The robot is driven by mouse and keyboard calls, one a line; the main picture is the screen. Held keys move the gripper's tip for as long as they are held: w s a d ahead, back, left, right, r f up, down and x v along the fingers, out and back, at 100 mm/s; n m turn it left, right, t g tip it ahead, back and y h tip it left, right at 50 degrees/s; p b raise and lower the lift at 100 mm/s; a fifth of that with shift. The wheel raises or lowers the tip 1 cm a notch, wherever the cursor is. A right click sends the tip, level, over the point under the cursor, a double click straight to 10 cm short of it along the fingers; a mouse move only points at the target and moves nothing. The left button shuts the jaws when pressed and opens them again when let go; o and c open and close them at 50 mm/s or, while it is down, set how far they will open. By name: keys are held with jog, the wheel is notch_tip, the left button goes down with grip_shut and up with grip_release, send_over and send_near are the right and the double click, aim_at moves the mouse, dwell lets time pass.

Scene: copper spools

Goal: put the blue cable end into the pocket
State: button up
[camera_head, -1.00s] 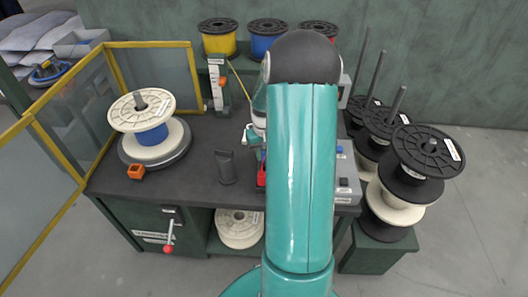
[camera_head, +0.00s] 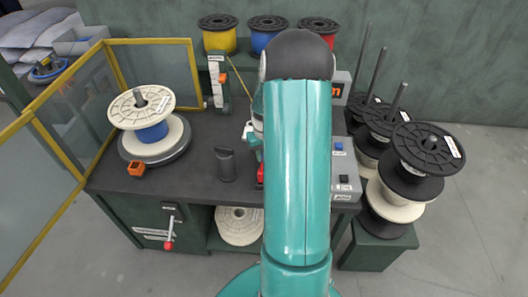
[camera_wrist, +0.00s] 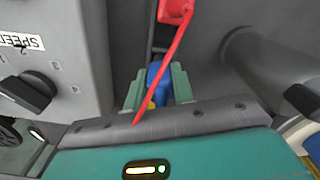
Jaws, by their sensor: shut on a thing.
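In the wrist view my gripper (camera_wrist: 156,78) has its two green fingers shut on the blue cable end (camera_wrist: 154,72), a small blue piece with some yellow below it. In the head view my teal arm hides the gripper and the cable end. A red strip runs across the wrist view in front of the fingers, from a red part (camera_wrist: 175,10) at the top. I cannot make out the pocket for certain in either view.
A grey control box (camera_head: 344,175) stands right of my arm; its black knob (camera_wrist: 30,92) shows in the wrist view. A dark upright holder (camera_head: 226,165) stands left of my arm. A blue-wound spool (camera_head: 152,133) sits on the turntable. Black spools (camera_head: 430,150) stand at right.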

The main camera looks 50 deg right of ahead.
jog(key=shift+f, duration=0.5)
jog(key=o, duration=1.1)
jog(key=shift+c, duration=0.2)
jog(key=shift+r, duration=0.1)
notch_tip(320, 180, up, 14)
jog(key=shift+f, duration=0.2)
